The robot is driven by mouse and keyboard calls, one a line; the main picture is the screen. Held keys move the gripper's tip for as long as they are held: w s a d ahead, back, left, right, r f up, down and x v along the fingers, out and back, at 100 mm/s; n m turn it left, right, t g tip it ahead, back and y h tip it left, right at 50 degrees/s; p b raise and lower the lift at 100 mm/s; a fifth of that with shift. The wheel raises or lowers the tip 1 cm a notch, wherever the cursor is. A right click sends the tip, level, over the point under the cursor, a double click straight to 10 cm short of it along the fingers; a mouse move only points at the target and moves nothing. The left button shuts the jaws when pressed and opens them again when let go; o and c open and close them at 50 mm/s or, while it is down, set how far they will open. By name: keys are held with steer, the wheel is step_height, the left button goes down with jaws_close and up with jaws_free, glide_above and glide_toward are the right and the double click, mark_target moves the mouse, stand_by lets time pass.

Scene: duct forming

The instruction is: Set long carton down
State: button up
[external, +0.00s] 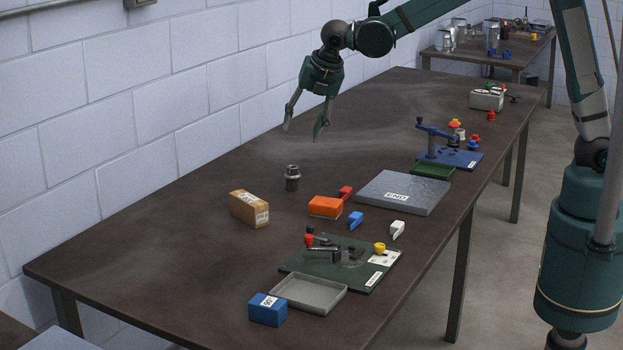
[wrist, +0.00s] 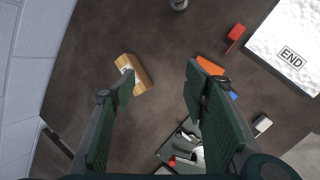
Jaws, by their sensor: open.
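The long carton (external: 249,208) is a brown box with a white label, lying on the dark table at the left of the external view. It also shows in the wrist view (wrist: 134,73), left of centre, lying near the left finger in the picture. My gripper (external: 304,131) is open and empty, high above the table, behind and to the right of the carton in the external view. In the wrist view the two green fingers (wrist: 160,95) are spread wide with bare table between them.
A metal cylinder (external: 292,178), an orange box (external: 325,207) and a grey END plate (external: 402,192) stand near the carton. A green fixture board (external: 345,262), a grey tray (external: 308,294) and a blue box (external: 267,309) lie nearer the front. The table's left end is clear.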

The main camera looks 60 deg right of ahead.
steer(key=s+d+r+m+t, duration=0.1)
steer(key=s+d+r+m, duration=0.5)
steer(key=s, duration=0.4)
steer(key=s+d+r+m, duration=0.3)
steer(key=s+d+m, duration=0.2)
steer(key=s+d, duration=0.35)
steer(key=s+d+f+m, duration=0.1)
steer(key=s+d+m, duration=0.1)
steer(key=s+m, duration=0.2)
steer(key=s+d+f+m+t, duration=0.1)
steer(key=s+d+m, duration=0.2)
steer(key=s, duration=0.8)
steer(key=s+d+f+m+y, duration=0.1)
steer(key=s+d+m, duration=0.2)
steer(key=s+m, duration=0.3)
steer(key=shift+s+f+t, duration=0.4)
steer(key=shift+s, duration=0.3)
